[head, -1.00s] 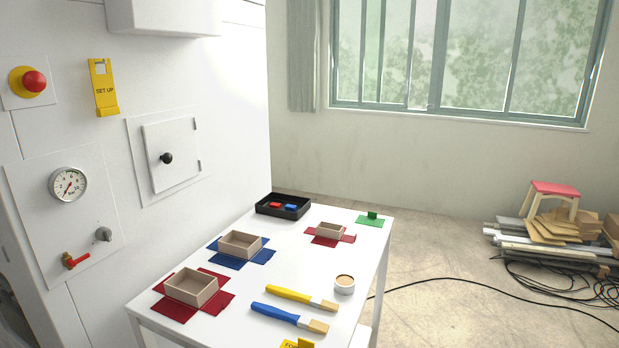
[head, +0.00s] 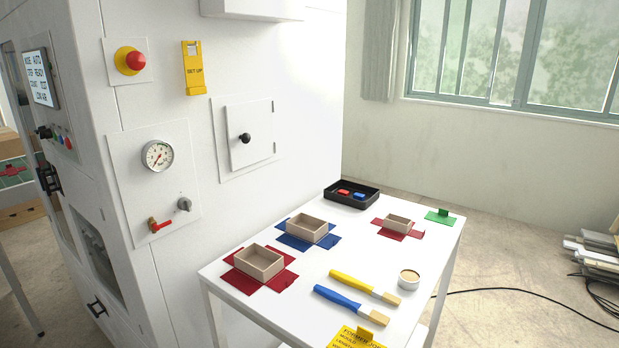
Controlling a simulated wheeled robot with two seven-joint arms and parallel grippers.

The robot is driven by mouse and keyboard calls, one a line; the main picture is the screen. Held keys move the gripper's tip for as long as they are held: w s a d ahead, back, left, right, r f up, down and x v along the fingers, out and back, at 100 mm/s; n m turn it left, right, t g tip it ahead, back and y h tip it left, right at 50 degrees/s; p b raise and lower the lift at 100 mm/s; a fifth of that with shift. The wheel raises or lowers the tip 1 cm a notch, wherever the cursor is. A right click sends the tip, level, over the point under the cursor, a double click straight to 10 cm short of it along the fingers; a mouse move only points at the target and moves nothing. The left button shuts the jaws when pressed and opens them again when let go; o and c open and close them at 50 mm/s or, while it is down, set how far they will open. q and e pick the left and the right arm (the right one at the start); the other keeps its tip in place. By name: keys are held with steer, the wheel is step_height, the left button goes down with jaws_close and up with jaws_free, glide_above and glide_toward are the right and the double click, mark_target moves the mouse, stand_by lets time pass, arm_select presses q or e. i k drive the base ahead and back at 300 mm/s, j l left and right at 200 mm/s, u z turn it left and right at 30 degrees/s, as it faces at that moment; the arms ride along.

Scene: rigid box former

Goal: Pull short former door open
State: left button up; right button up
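The white box former machine (head: 185,75) stands at the left of the head view. A small square door (head: 251,148) with a black knob (head: 245,138) is on its side panel, and it looks shut. Which of these is the short former door I cannot tell for sure. Neither of my grippers is in view.
A white table (head: 310,275) stands against the machine, holding several open boxes on coloured sheets, a black tray (head: 352,194), two brushes and a small pot (head: 409,279). Another table's leg (head: 22,300) shows at far left. Floor to the right is open, with stacked boards (head: 595,250).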

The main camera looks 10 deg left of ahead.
mark_target(79, 192)
steer(key=u, duration=1.7)
steer(key=i+j+z, duration=0.1)
steer(key=i+j, duration=0.15)
steer(key=i, duration=0.15)
steer(key=i+j+z, duration=0.1)
steer(key=i+j, duration=0.2)
steer(key=i, duration=0.1)
